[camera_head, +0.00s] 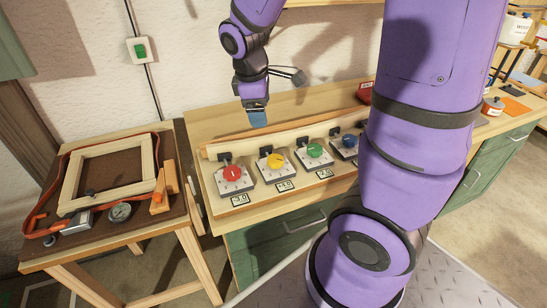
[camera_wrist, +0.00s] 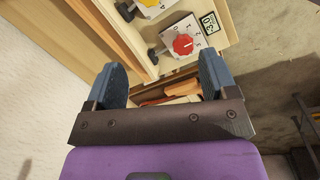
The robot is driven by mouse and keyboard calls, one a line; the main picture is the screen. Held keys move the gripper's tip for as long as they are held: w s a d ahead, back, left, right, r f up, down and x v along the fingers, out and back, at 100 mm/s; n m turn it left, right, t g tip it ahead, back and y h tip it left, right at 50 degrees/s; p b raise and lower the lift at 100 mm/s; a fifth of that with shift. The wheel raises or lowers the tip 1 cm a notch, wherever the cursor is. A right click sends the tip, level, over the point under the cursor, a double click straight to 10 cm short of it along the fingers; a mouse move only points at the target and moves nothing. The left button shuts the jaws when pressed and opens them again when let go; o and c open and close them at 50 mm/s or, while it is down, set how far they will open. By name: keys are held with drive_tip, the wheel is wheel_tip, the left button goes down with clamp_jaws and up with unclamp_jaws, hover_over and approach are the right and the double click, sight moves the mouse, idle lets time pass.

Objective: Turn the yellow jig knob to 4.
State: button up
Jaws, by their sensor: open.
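The yellow jig knob (camera_head: 276,160) sits on a white dial plate, second from the left in a row of knobs on the bench. Its plate has a small display below it, too small to read surely. In the wrist view only part of the yellow knob (camera_wrist: 148,3) shows at the top edge. My gripper (camera_head: 257,118) hangs above and behind the row, near the wall, apart from all the knobs. In the wrist view my gripper (camera_wrist: 160,77) has its two blue fingers wide apart with nothing held between them.
A red knob (camera_head: 232,173) stands left of the yellow one; green (camera_head: 315,150) and blue (camera_head: 349,141) knobs stand right. Black clamps and a long bent lath (camera_head: 265,140) run behind them. A side table (camera_head: 120,235) with a wooden frame stands left.

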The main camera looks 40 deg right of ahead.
sight(275, 158)
drive_tip(key=d+f+n, duration=0.1)
drive_tip(key=d+f, duration=0.1)
drive_tip(key=f, duration=0.5)
drive_tip(key=w+d+f+n+g+h, duration=0.1)
drive_tip(key=d+f+n, duration=0.1)
drive_tip(key=f, duration=0.5)
drive_tip(key=w+d+f+n+h, duration=0.1)
drive_tip(key=d+f+n, duration=0.1)
drive_tip(key=f, duration=0.5)
drive_tip(key=shift+w+d+g, duration=0.1)
drive_tip(key=shift+g, duration=0.3)
drive_tip(key=c, duration=0.9)
